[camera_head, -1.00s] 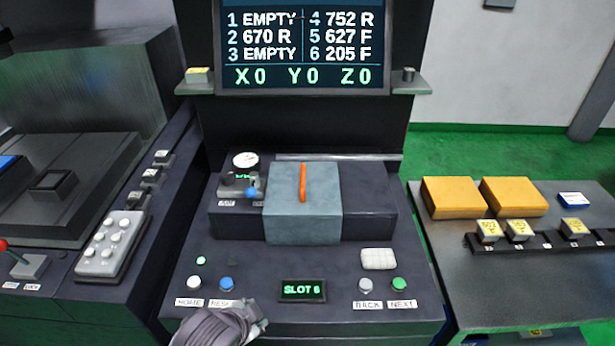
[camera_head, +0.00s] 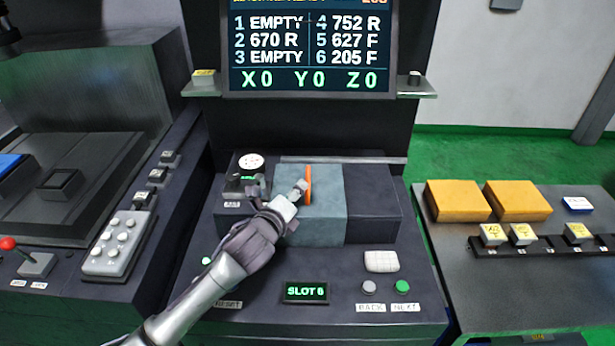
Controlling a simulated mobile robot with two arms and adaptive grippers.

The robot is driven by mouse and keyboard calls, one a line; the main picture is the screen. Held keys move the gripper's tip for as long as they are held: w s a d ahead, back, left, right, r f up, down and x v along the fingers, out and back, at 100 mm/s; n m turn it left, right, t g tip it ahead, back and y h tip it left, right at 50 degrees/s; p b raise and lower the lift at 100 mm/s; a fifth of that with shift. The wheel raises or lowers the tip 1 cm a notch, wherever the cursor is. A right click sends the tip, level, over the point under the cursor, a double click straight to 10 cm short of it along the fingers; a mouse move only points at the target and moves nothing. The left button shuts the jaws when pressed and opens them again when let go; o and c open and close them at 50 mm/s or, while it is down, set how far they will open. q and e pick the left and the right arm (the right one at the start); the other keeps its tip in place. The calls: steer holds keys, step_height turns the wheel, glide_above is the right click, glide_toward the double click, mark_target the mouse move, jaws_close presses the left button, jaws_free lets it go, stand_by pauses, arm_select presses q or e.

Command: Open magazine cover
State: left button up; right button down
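The magazine cover (camera_head: 325,218) is a grey-blue block lying shut over the middle of the dark magazine housing (camera_head: 372,215). An orange upright handle (camera_head: 309,184) stands on its top. My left gripper (camera_head: 300,188) reaches over the cover from the front left, with its fingertips right beside the handle's left side. I cannot tell whether they touch the handle or how wide they are apart. My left arm hides part of the console's left front. My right gripper is not in view.
The screen (camera_head: 310,50) lists slots, and a small display (camera_head: 306,292) reads SLOT 6. A gauge (camera_head: 251,162) stands left of the cover. At the right, a table holds yellow boxes (camera_head: 458,202) and a dark rack (camera_head: 545,244) with labelled pieces. A keypad (camera_head: 120,244) lies at the left.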

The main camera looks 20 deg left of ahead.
mark_target(308, 177)
arm_select(q)
steer(key=x, duration=0.8)
steer(key=shift+w+f+p, duration=0.15)
steer(key=shift+w+p, duration=0.05)
steer(key=shift+p, duration=0.2)
jaws_close()
steer(key=shift+d, duration=0.1)
